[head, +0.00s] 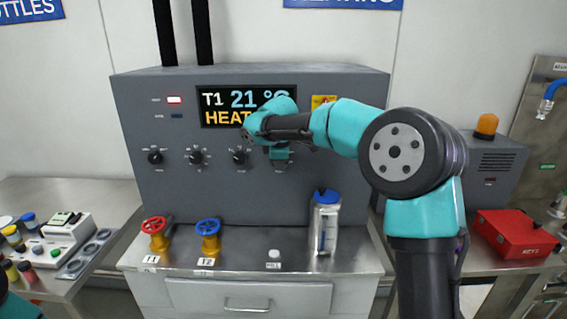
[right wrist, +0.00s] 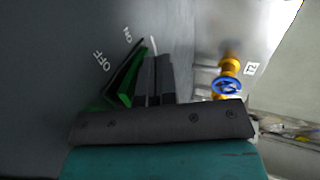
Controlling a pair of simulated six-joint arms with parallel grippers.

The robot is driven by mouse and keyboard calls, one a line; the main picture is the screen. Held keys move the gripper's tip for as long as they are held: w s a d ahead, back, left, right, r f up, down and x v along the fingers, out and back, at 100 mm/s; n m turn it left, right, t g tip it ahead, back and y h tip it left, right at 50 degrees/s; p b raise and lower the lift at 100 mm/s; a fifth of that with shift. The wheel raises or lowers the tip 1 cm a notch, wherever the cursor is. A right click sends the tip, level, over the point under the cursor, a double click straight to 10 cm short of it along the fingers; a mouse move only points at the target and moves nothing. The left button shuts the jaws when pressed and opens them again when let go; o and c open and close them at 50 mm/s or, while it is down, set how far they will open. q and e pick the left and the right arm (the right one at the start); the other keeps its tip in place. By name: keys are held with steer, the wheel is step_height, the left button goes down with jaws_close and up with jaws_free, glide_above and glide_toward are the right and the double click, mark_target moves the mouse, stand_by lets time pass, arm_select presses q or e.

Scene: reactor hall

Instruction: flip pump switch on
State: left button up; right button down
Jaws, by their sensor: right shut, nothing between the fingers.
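The pump switch sits on the grey panel, mostly hidden by my right gripper (head: 280,155) in the head view. In the right wrist view, the OFF label (right wrist: 98,61) and ON label (right wrist: 127,35) show on the panel. A thin pale piece (right wrist: 154,43), which looks like the switch lever, shows at the fingertips of my right gripper (right wrist: 147,58). I cannot tell whether the fingers touch it or which way it is set. The right gripper is shut with nothing between its fingers. My left gripper is out of view.
The grey panel (head: 290,195) carries a T1 display (head: 222,117) and several black knobs (head: 197,157). Red (head: 154,225) and blue (head: 208,227) valve wheels and a blue-capped bottle (head: 326,225) stand on the steel ledge below. A red box (head: 514,234) is at right.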

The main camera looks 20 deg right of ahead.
steer(key=shift+r, duration=0.15)
steer(key=shift+r, duration=0.65)
steer(key=s+a+r, duration=0.3)
steer(key=s+r, duration=0.5)
steer(key=shift+s+a, duration=0.3)
steer(key=shift+a, duration=0.1)
steer(key=shift+f, duration=0.1)
stand_by(0.3)
